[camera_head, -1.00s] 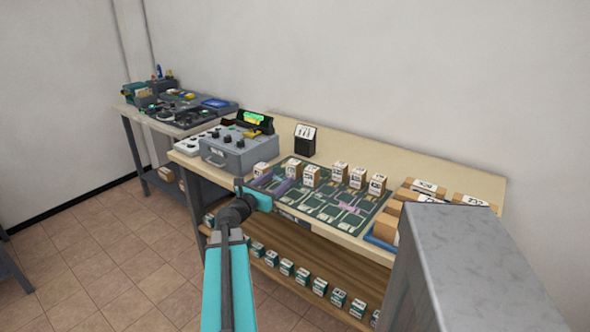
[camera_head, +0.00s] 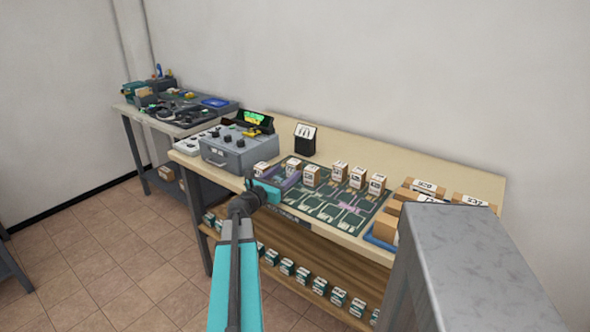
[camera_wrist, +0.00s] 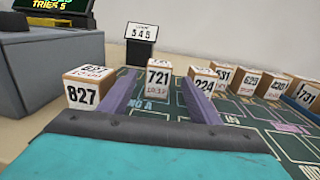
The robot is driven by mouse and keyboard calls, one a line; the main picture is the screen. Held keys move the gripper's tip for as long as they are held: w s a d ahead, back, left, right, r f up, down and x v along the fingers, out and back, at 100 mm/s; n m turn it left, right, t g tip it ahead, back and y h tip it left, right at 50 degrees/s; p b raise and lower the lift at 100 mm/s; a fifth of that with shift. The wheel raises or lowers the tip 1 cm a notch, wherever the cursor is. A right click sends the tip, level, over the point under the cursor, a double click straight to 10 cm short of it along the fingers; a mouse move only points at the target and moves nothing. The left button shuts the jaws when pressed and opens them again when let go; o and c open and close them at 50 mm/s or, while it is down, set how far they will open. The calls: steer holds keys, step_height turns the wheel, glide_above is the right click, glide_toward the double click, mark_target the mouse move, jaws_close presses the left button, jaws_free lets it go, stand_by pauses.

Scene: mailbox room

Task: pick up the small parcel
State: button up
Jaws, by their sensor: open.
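Several small box parcels with white numbered labels stand on the green patterned mat (camera_head: 325,207) on the bench. The parcel marked 721 (camera_wrist: 158,78) stands upright, straight ahead in the wrist view, between the lines of my two purple fingers. My gripper (camera_wrist: 159,90) is open and empty, low over the mat; whether the fingertips reach beside that parcel I cannot tell. The parcel marked 827 (camera_wrist: 88,88) is just left of the left finger. The parcel marked 224 (camera_wrist: 203,84) is partly hidden by the right finger. In the head view my gripper (camera_head: 284,181) is at the mat's left end.
A grey console (camera_head: 240,147) with knobs stands left of the mat. A small black sign (camera_head: 305,140) stands behind it. A blue tray (camera_head: 378,243) with larger boxes is at the right. More small boxes line the lower shelf (camera_head: 325,268). A grey block rises at front right.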

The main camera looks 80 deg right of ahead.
mark_target(291, 168)
steer(key=shift+p+x, duration=0.4)
steer(key=shift+x, duration=2)
steer(key=c, duration=1.2)
